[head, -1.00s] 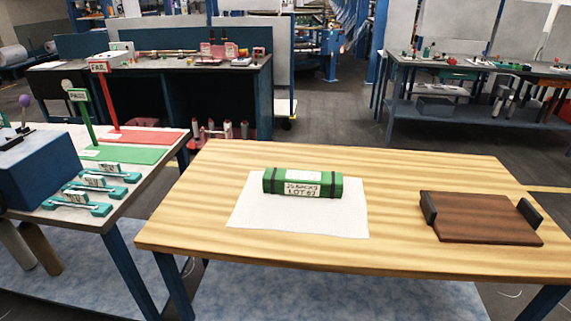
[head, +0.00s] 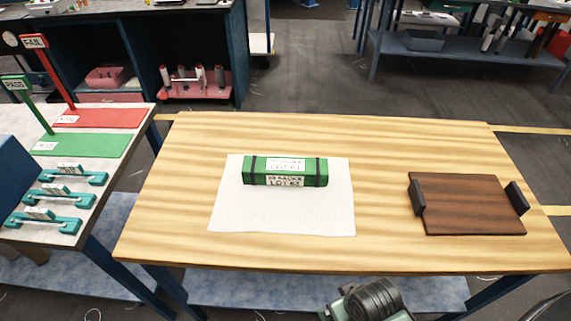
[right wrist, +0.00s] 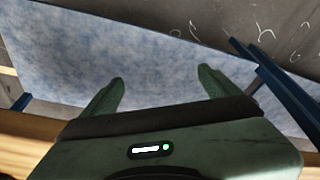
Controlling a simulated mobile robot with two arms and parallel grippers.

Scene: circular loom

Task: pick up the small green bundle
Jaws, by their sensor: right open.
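The small green bundle (head: 285,172) lies on a white sheet (head: 240,215) on the wooden table (head: 400,150). It has dark straps near its ends and a white label reading LOT. My right gripper shows in the right wrist view (right wrist: 161,80) with two green fingers wide apart and nothing between them. Below it are the table's edge and a blue mottled surface. In the head view, part of my right arm is at the bottom edge, in front of the table and apart from the bundle. My left gripper is not in view.
A brown tray (head: 470,205) with dark handles stands at the table's right. A side table at left holds teal fixtures (head: 42,222), a green PASS mat (head: 85,145) and a red FAIL mat (head: 105,117). The tabletop between sheet and tray is clear.

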